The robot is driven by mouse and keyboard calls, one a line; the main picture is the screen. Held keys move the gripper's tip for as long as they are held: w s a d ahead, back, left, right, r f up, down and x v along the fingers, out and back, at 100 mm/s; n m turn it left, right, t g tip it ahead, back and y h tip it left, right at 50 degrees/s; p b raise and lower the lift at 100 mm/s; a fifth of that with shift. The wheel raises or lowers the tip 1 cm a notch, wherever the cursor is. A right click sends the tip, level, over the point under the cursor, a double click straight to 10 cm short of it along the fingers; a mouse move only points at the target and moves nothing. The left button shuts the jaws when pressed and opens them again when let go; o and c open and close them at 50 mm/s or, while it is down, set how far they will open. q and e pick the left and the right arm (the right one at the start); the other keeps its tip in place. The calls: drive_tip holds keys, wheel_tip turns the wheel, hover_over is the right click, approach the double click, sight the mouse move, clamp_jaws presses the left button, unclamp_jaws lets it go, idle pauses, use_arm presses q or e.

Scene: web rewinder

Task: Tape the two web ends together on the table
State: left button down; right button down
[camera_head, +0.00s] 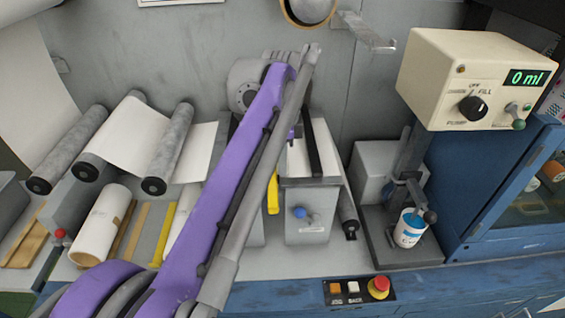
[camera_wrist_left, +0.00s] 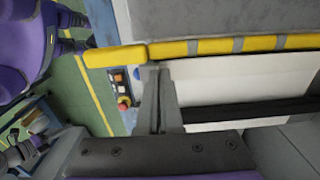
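A white web (camera_head: 300,158) lies on the splice table in the middle of the head view, partly hidden behind my purple left arm. In the left wrist view the white web (camera_wrist_left: 225,82) lies flat, with a long dark bar (camera_wrist_left: 250,112) across it. My left gripper (camera_head: 291,142) is over this table, mostly hidden by my arm in the head view. In the left wrist view its grey fingers (camera_wrist_left: 157,72) are close together beside the web's edge. I see nothing between them. I cannot make out two separate web ends or tape. My right gripper is not in view.
A yellow bar with grey bands (camera_wrist_left: 215,46) runs along the web. Rollers (camera_head: 170,145) and a white roll (camera_head: 103,222) stand left. A control box (camera_head: 470,80) reading 0 ml and a cup (camera_head: 410,228) are right. A red button (camera_head: 379,288) is at the front edge.

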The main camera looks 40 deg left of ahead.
use_arm(q)
drive_tip(key=shift+f, duration=0.25)
idle(0.4)
drive_tip(key=c, duration=1)
unclamp_jaws()
